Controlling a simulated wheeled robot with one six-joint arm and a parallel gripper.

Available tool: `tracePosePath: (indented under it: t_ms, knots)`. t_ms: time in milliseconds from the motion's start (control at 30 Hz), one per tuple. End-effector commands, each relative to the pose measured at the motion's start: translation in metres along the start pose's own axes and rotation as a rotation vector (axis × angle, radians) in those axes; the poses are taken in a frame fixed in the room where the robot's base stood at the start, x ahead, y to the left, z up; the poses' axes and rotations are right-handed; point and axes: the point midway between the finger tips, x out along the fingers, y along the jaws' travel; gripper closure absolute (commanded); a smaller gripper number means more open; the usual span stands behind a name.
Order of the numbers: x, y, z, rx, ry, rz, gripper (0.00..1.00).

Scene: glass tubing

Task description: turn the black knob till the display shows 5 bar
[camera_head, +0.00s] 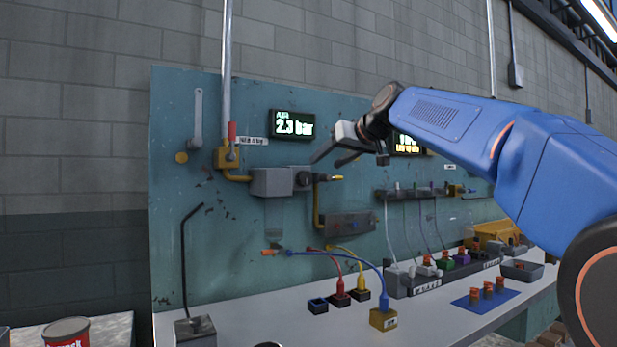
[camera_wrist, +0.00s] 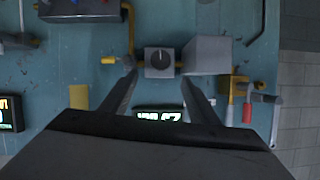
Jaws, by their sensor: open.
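In the head view my gripper (camera_head: 325,163) points at the panel; contact cannot be told.
A yellow valve with a red handle (camera_head: 231,140) is left of the block. A second display (camera_head: 408,148) is partly hidden by my arm. A grey box (camera_head: 348,224) and blue, red and yellow hoses (camera_head: 337,259) are below. The bench holds small blocks and a tray.

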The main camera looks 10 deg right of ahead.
Motion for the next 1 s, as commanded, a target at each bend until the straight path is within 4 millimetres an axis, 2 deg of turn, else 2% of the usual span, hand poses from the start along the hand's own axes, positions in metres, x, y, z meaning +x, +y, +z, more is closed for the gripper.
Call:
tracePosePath:
  t_ms: [33, 500, 700, 1000]
  knots:
    - [0.011, 0.000, 0.001, 0.000, -0.003, -0.002, 0.45]
    - [0.091, -0.001, 0.001, 0.000, -0.002, -0.001, 0.45]
    - [0.111, -0.001, 0.000, 0.000, -0.001, -0.001, 0.45]
    - [0.118, 0.000, 0.000, 0.000, 0.000, 0.000, 0.45]
